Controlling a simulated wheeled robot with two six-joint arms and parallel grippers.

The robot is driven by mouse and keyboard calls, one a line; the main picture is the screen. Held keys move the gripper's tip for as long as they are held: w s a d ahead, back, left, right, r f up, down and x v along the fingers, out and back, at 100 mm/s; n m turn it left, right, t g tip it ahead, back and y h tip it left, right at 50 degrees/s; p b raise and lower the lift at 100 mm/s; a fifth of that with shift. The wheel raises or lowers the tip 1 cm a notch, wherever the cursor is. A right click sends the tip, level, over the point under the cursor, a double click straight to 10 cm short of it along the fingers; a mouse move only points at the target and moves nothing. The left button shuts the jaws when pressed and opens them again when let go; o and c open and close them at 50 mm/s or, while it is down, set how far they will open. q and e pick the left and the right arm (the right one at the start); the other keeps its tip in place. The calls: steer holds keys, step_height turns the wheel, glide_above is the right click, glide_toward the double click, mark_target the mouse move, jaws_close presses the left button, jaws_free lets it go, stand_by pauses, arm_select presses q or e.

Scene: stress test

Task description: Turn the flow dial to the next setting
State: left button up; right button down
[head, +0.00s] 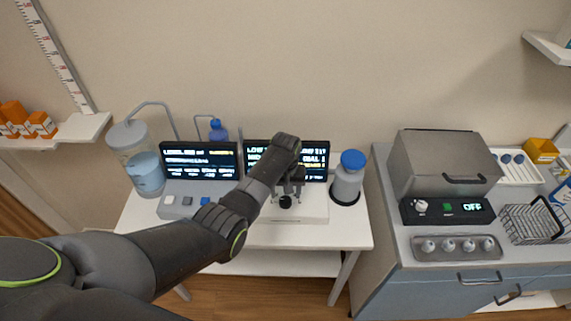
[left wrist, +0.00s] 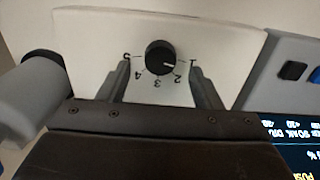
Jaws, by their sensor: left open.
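The flow dial (left wrist: 160,57) is a round black knob on a white panel (left wrist: 90,35) with printed numbers 1 to 5. Its white pointer mark faces the 1 side of the scale. In the head view the dial (head: 285,202) shows just below my left gripper (head: 291,188), on the white unit of the bench. In the left wrist view my left gripper (left wrist: 158,72) is open, with one finger on each side of the dial and a visible gap to it. My right gripper is not in view.
A dark screen (head: 312,152) stands behind the dial. A blue-capped bottle (head: 348,180) stands to its right, and a control box with buttons (head: 184,204) and a water jar (head: 146,172) to its left. A grey cabinet with an oven-like box (head: 440,165) is further right.

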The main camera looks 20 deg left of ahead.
mark_target(285, 200)
arm_select(q)
step_height(285, 200, up, 14)
steer(key=b, duration=0.1)
steer(key=shift+b, duration=0.35)
